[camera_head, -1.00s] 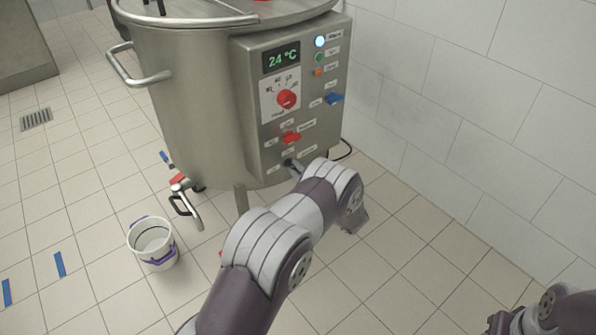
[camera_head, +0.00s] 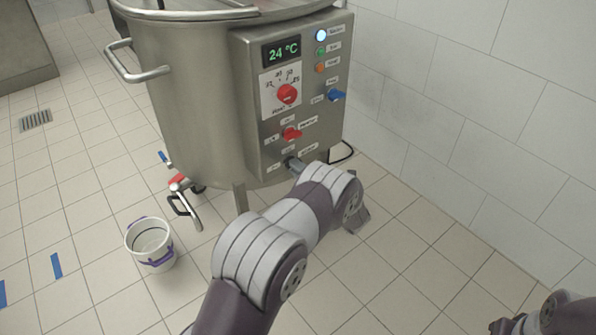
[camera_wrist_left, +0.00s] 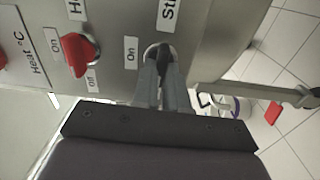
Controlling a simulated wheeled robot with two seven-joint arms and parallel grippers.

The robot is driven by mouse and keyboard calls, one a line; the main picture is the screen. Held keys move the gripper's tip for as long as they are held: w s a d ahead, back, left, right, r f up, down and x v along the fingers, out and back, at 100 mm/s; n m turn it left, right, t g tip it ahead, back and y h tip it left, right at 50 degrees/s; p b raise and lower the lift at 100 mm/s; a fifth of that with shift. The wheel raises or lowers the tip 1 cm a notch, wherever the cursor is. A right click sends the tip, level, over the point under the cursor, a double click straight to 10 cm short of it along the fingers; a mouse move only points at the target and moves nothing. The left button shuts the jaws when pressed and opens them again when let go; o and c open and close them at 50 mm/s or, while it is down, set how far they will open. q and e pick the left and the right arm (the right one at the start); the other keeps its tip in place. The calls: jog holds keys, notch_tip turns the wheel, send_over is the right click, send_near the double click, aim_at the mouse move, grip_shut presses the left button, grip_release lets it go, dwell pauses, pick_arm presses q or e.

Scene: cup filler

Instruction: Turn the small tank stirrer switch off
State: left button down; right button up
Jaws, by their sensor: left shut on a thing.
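The small tank (camera_head: 195,90) is a steel vessel with a control panel (camera_head: 262,130) on its front right. The stirrer switch (camera_head: 289,163) is a dark knob at the panel's bottom. In the left wrist view the black stirrer switch (camera_wrist_left: 165,52) sits between the fingertips of my left gripper (camera_wrist_left: 161,68), which is shut on it. An "On" label is left of it and a label starting "St" is above. Its other label is hidden, and its exact setting cannot be told. My right arm shows only at the lower right corner; its gripper's state is unclear.
Near the stirrer switch are a red heat switch (camera_head: 291,133), a red dial (camera_head: 287,94) and a blue switch (camera_head: 336,95). A drain valve (camera_head: 178,182) with a red part juts out low. A white bucket (camera_head: 150,243) stands on the floor. A tiled wall (camera_head: 450,110) bounds the right.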

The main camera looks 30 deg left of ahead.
pick_arm(q)
jog(key=shift+f+n, duration=0.1)
jog(key=shift+n, duration=0.2)
dwell(0.4)
jog(key=c, duration=1.2)
grip_release()
jog(key=shift+o, duration=0.2)
jog(key=p+v, duration=0.3)
jog(key=v, duration=0.9)
jog(key=shift+s+d, duration=0.2)
jog(key=shift+d, duration=0.15)
jog(key=shift+f, duration=0.1)
